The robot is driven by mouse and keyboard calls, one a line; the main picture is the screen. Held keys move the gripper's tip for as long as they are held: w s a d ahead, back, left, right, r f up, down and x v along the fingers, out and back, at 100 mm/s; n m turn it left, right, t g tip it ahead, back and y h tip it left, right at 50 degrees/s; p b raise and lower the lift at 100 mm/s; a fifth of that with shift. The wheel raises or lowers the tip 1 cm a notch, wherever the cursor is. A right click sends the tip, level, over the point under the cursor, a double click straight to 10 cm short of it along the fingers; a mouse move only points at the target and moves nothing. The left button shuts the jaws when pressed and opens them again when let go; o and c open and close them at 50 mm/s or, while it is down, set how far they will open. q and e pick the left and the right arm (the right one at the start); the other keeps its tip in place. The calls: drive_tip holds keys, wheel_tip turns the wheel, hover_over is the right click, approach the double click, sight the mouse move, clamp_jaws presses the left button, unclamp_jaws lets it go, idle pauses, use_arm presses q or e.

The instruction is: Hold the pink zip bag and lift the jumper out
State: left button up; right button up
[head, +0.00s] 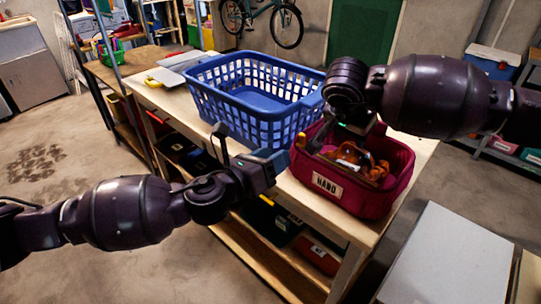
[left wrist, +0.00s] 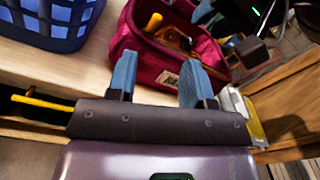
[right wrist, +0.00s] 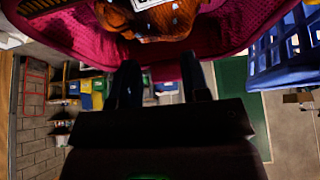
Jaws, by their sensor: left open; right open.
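The pink zip bag (head: 346,199) stands open on the wooden table, with a "HAND" label on its front. An orange-brown patterned jumper (head: 376,168) lies bunched inside; it also shows in the right wrist view (right wrist: 172,24). My left gripper (head: 247,150) is open and empty at the bag's left front side. In the left wrist view its blue fingers (left wrist: 157,78) point at the bag's wall (left wrist: 127,40), apart from each other. My right gripper (head: 335,135) is open over the bag's back left part. In the right wrist view nothing shows between its fingers (right wrist: 160,82).
A blue laundry basket (head: 262,128) stands on the table (head: 152,92) just left of the bag, close to both grippers. Bins (head: 270,218) fill the shelf below. A grey-topped unit (head: 450,255) stands at the front right. The floor at left is clear.

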sight(301, 136)
use_arm(q)
drive_tip(key=w+d+m, duration=0.1)
drive_tip(key=w+d, duration=0.1)
drive_tip(key=w, duration=0.1)
drive_tip(key=w+d+m, duration=0.1)
drive_tip(key=w+d, duration=0.1)
drive_tip(key=w, duration=0.1)
drive_tip(key=w+d+m, duration=0.1)
drive_tip(key=w+d, duration=0.1)
drive_tip(key=shift+w+d+r+m+t, duration=0.2)
drive_tip(key=shift+w+d+m+t, duration=0.1)
drive_tip(key=shift+w+m, duration=0.1)
idle(0.5)
clamp_jaws()
unclamp_jaws()
